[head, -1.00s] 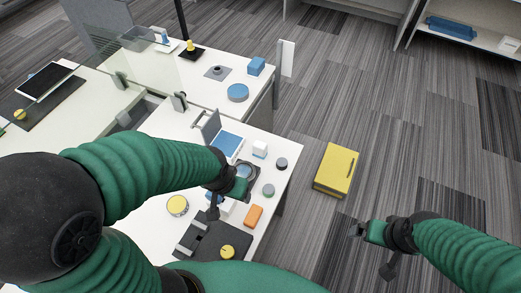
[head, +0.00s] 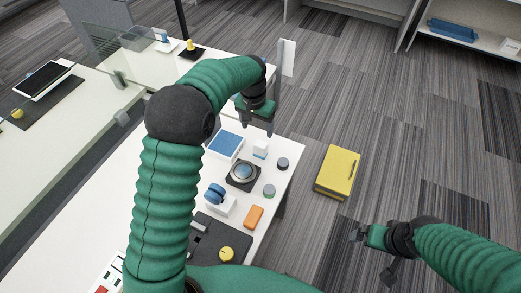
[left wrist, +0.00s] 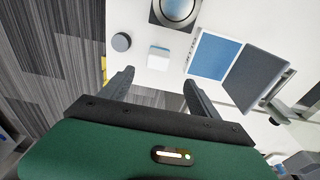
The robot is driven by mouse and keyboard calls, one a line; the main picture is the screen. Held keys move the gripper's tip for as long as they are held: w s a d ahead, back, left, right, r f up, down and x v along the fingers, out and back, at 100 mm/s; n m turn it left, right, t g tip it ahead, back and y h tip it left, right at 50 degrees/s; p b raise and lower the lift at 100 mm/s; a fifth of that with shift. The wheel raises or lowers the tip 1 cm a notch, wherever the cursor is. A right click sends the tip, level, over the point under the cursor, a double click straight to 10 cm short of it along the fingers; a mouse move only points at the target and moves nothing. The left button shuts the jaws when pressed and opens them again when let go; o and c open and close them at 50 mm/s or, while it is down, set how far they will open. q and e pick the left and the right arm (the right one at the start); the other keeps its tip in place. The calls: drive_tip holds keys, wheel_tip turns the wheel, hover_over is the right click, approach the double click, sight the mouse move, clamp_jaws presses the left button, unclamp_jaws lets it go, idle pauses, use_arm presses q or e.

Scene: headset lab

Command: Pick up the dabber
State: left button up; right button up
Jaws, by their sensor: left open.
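A small white block with a pale blue base (head: 261,147), which looks like the dabber, stands on the white table near its far right corner. In the left wrist view the same block (left wrist: 158,57) lies just beyond the fingertips, roughly centred between them. My left gripper (head: 258,128) is open and empty, above and slightly behind the block, with its fingers pointing down. It also shows in the left wrist view (left wrist: 158,79), fingers spread and apart from the block. My right gripper (head: 361,234) hangs over the floor at the right; its jaw state is too small to read.
A blue pad (head: 226,145) is left of the block. A round lens on a black plate (head: 243,173), a dark puck (head: 283,163), a greenish puck (head: 269,191) and an orange block (head: 253,216) are nearby. A yellow box (head: 338,172) is on the floor.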

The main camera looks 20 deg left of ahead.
sight(260, 144)
use_arm(q)
drive_tip(key=f, duration=0.5)
drive_tip(key=w+f, duration=0.1)
drive_tip(key=f, duration=0.1)
drive_tip(key=shift+f, duration=0.25)
drive_tip(key=f, duration=0.5)
drive_tip(key=shift+w+d+f, duration=0.2)
drive_tip(key=shift+w+d, duration=0.1)
drive_tip(key=shift+w, duration=0.05)
drive_tip(key=shift+s+r, duration=0.1)
drive_tip(key=c, duration=0.5)
clamp_jaws()
wheel_tip(260, 144, up, 10)
drive_tip(key=shift+r, duration=0.1)
drive_tip(key=shift+c, duration=1.3)
unclamp_jaws()
drive_tip(key=c, duration=0.5)
